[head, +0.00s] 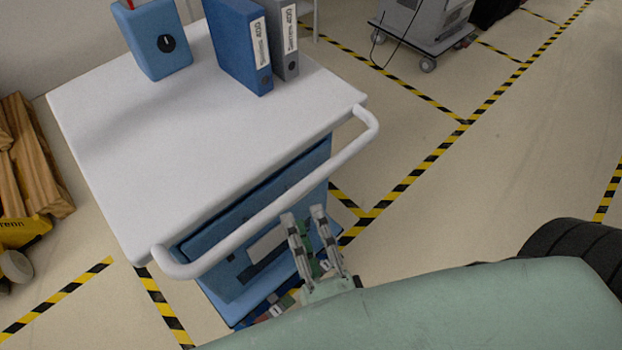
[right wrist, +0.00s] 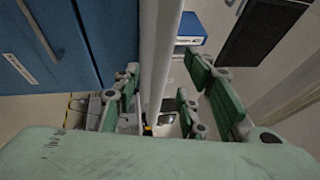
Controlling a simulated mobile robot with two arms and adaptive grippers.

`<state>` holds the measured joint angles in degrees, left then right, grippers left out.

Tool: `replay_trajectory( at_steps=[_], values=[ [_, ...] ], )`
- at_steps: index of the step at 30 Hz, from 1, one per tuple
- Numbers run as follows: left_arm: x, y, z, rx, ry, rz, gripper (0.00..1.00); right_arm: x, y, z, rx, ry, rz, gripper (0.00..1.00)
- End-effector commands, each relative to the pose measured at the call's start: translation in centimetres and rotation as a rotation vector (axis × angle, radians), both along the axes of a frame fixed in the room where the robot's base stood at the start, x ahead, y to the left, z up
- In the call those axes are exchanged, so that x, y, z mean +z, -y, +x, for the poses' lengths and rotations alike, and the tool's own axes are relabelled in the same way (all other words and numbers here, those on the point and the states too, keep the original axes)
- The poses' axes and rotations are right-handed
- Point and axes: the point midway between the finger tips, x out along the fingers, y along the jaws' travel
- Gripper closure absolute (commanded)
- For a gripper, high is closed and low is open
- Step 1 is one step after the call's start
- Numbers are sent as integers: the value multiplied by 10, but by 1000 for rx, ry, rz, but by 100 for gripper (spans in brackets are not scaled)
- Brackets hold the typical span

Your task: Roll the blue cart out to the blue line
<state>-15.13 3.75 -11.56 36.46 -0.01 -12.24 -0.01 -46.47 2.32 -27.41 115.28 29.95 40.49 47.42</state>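The blue cart has a white top (head: 190,130), blue drawer fronts (head: 280,225) and a white bar handle (head: 270,208) along its near side. In the right wrist view, blue drawer fronts (right wrist: 75,40) fill the upper left. My right gripper (head: 304,212) is open, with its fingertips close to the middle of the handle. In the right wrist view the handle (right wrist: 160,55) runs between the two sets of fingers (right wrist: 158,92), with gaps on both sides. I cannot tell how deep the bar sits between them. My left gripper is out of view. No blue line shows.
A blue box (head: 160,45), a blue binder (head: 238,45) and a grey binder (head: 284,40) stand on the cart top. Yellow-black floor tape (head: 430,158) borders the bay. Wooden pieces (head: 35,160) stand at left, a grey machine on wheels (head: 425,25) behind. Open floor lies right.

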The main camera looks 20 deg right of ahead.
Motion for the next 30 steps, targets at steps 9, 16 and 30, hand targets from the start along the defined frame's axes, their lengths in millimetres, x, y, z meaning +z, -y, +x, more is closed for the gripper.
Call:
replay_trajectory(
  at_steps=[9,16,30],
  values=[
    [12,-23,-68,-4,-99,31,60,12,4,50,-4,3,1,61],
    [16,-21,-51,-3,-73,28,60,13,5,68,-2,0,-1,61],
    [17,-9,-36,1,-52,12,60,13,5,68,-3,0,0,80]
  ],
)
